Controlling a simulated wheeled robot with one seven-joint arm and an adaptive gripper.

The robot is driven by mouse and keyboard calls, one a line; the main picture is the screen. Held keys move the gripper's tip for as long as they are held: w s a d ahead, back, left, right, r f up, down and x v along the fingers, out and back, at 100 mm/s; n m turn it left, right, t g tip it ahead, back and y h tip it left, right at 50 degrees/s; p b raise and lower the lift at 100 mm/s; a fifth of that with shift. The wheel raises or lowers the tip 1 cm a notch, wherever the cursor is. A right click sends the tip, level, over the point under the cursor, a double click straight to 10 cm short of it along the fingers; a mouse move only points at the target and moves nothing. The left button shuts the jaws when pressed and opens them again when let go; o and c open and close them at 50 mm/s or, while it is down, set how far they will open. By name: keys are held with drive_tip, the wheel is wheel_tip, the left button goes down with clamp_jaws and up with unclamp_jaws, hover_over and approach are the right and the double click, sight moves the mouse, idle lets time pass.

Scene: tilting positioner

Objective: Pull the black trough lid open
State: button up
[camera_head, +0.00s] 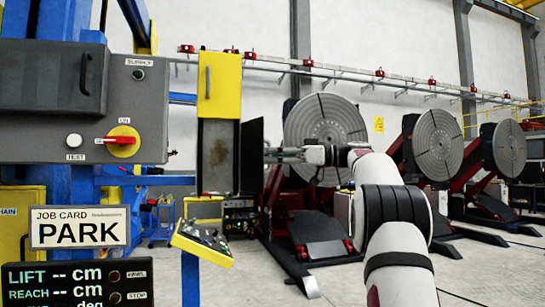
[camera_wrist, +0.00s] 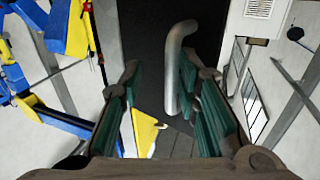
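The black trough lid (camera_head: 252,157) stands upright at the right side of an open-fronted box with a grey, stained inside (camera_head: 217,158), below a yellow panel. My gripper (camera_head: 274,155) reaches in from the right, at the lid's right side. In the wrist view the dark lid (camera_wrist: 148,35) fills the upper middle. A grey bent bar handle (camera_wrist: 174,75) rises in front of it. My gripper (camera_wrist: 160,105) is open, with the handle between its green-padded fingers, closer to the right finger. I cannot tell whether that finger touches it.
A yellow panel with a grey handle (camera_head: 218,85) sits above the box. A grey control box (camera_head: 85,105) with a red switch is at the left, and a tilted button console (camera_head: 203,240) stands below. Large round positioner plates (camera_head: 325,135) stand behind my arm.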

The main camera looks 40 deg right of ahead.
drive_tip(key=v, duration=0.7)
drive_tip(key=shift+s+d, duration=0.2)
idle(0.5)
